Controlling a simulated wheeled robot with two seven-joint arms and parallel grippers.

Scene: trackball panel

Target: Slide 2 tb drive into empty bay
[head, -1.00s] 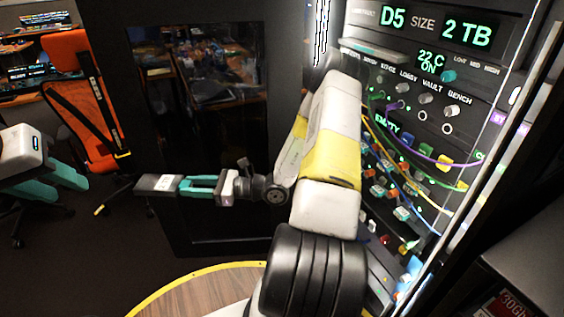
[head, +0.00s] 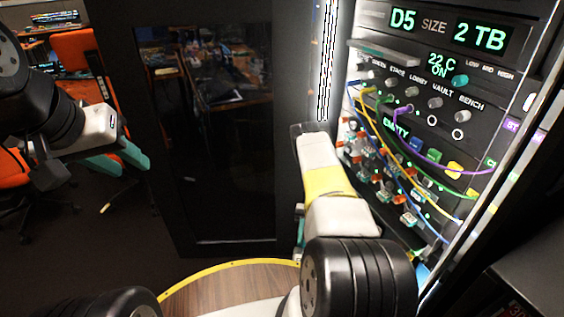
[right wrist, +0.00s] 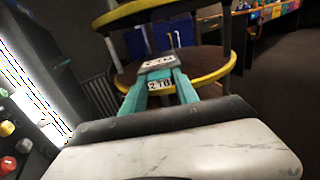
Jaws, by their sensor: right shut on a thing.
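The 2 TB drive (right wrist: 157,64) is a grey block with a white label, held between the teal fingertips of my right gripper (right wrist: 158,77) in the right wrist view. In the head view my right forearm hides the drive and most of that gripper. The rack panel (head: 470,75) stands at the right, with a display reading D5 SIZE 2 TB (head: 447,30) and a green EMPTY sign (head: 395,128). The empty bay's opening cannot be made out. My left gripper (head: 140,163) is open and empty at the left, far from the rack.
Purple, yellow and blue cables (head: 428,160) hang across the rack front, near knobs and plugs. A dark cabinet door (head: 215,150) stands left of the rack. A round yellow-rimmed wooden table (right wrist: 210,62) lies beyond the held drive. An orange chair (head: 75,55) is behind my left arm.

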